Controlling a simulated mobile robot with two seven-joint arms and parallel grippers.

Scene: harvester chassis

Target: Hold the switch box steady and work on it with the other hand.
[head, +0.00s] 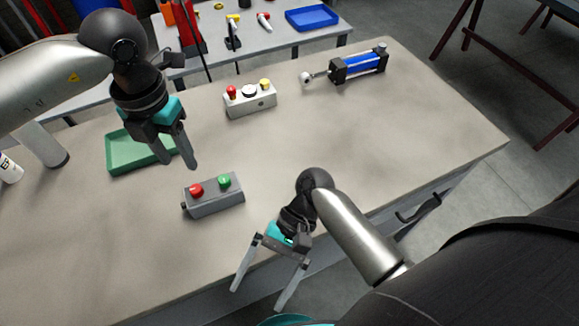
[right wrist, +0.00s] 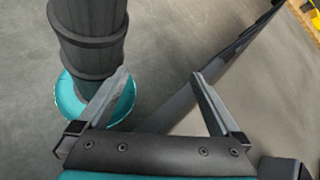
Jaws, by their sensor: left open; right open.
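The switch box is a grey box (head: 213,199) with a red and a green button on top, lying on the workbench in the head view. A second, pale box (head: 250,104) with red, white and yellow controls stands farther back; I cannot tell for certain which one the task means. My left gripper (head: 179,167) is open and empty above the bench, behind and left of the grey box. My right gripper (head: 263,287) is open and empty near the bench's front edge, apart from the grey box. In the right wrist view its fingers (right wrist: 160,88) are spread with nothing between them.
A green tray (head: 112,160) lies behind my left gripper. A blue cylinder (head: 360,64) lies at the back right of the workbench (head: 420,130). A second table with tools and a blue tray (head: 312,17) stands behind. The bench's right half is mostly clear.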

